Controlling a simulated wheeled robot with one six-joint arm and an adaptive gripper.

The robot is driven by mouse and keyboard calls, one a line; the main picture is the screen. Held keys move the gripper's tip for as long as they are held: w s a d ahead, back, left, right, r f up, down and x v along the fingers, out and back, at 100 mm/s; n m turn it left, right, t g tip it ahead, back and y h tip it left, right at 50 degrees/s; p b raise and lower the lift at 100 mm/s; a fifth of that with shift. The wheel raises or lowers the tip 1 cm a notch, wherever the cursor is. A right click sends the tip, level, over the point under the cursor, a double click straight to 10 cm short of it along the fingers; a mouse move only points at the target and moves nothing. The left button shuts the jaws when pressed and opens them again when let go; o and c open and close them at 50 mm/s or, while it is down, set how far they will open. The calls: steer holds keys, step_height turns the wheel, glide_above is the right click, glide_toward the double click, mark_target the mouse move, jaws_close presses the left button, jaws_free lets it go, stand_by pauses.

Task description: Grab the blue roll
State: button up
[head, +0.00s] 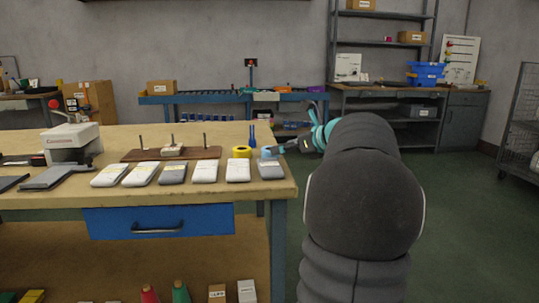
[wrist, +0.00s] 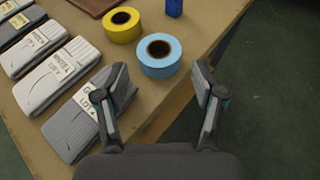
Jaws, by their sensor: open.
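The blue roll (wrist: 160,66) is a light blue ring with a dark core. It lies flat on the wooden table (wrist: 228,10) near its right edge. In the head view the blue roll (head: 268,154) is small and partly hidden beside my gripper (head: 279,148). In the wrist view my gripper (wrist: 161,82) is open and empty. Its two fingers are spread, with the blue roll just ahead of the gap between the tips. I cannot tell how high the fingers are above the table.
A yellow roll (wrist: 122,25) lies left of the blue roll. A dark blue object (wrist: 174,7) stands behind it. Grey and white packs (wrist: 60,75) lie in a row to the left, one close to the left finger. Right of the table edge is open floor (wrist: 270,110).

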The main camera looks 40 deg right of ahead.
mark_target(266, 153)
steer(key=shift+x, duration=3)
steer(key=c, duration=0.9)
